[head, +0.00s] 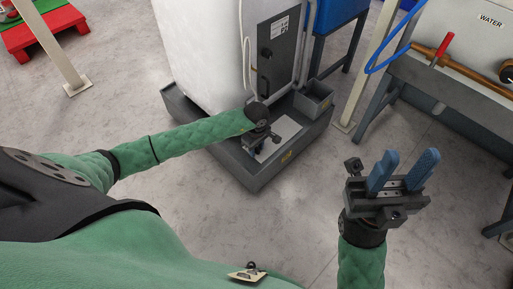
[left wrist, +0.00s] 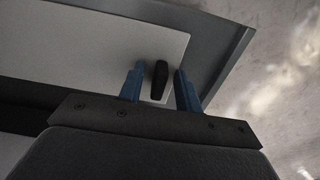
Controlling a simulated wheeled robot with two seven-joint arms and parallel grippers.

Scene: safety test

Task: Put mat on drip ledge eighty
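A flat white mat (head: 287,128) shows on the front part of the grey drip ledge (head: 255,180) at the foot of a white cabinet. In the left wrist view the white mat (left wrist: 70,40) lies over the ledge's grey surface (left wrist: 222,42); I cannot tell if it rests flat everywhere. A black upright grip (left wrist: 158,82) on it stands between my left fingers. My left gripper (head: 262,138) points down over the mat, its fingers on either side of the grip with visible gaps. My right gripper (head: 402,172) is raised, open and empty, right of the ledge.
The white cabinet (head: 200,50) stands on the ledge's rear. A small grey open box (head: 314,98) sits at the ledge's right end. The floor in front is clear.

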